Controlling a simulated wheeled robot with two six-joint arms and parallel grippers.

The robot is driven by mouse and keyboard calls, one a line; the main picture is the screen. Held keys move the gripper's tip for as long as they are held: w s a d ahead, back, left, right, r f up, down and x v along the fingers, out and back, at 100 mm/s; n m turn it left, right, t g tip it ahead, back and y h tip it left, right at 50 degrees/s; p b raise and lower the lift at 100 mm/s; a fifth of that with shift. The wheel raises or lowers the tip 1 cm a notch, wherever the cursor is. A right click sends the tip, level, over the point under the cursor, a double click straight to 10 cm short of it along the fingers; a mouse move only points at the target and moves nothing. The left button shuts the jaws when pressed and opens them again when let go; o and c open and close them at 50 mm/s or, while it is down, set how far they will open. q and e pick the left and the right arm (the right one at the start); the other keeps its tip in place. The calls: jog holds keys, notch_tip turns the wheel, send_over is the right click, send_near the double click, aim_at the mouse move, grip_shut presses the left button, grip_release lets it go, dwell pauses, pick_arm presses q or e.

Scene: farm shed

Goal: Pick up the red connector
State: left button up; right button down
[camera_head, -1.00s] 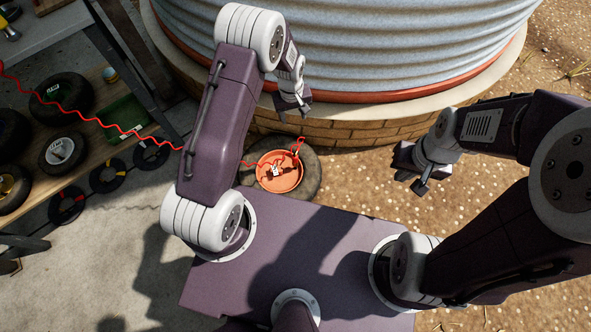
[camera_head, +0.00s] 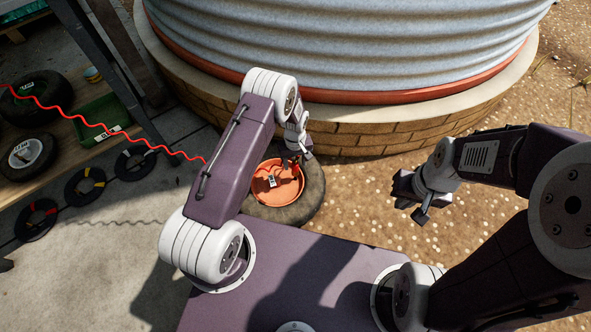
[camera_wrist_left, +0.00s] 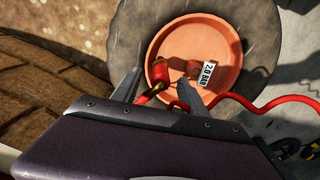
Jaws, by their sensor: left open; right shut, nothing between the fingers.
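The red connector (camera_wrist_left: 160,72), with a brass-coloured end, shows in the left wrist view at the left part of an orange dish (camera_wrist_left: 225,45). My left gripper (camera_wrist_left: 160,78) is open, with one finger on each side of the connector in this view; I cannot tell whether they touch it. In the head view my left gripper (camera_head: 299,160) is over the far right rim of the dish (camera_head: 263,197) and hides the connector. My right gripper (camera_head: 414,202) is shut and empty, off to the right above the gravel.
The dish sits on a tyre (camera_head: 313,185) beside the brick base (camera_head: 380,138) of a corrugated tank (camera_head: 340,45). A white label (camera_wrist_left: 207,72) lies in the dish. A red coiled hose (camera_head: 105,128) runs in from the left, past a bench with tyres (camera_head: 28,155).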

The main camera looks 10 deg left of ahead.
aim_at(295, 169)
pick_arm(q)
notch_tip(295, 169, down, 5)
jog(key=b, duration=0.5)
jog(key=shift+f, duration=0.1)
jog(key=shift+r, duration=0.2)
jog(key=shift+c, duration=0.5)
grip_shut()
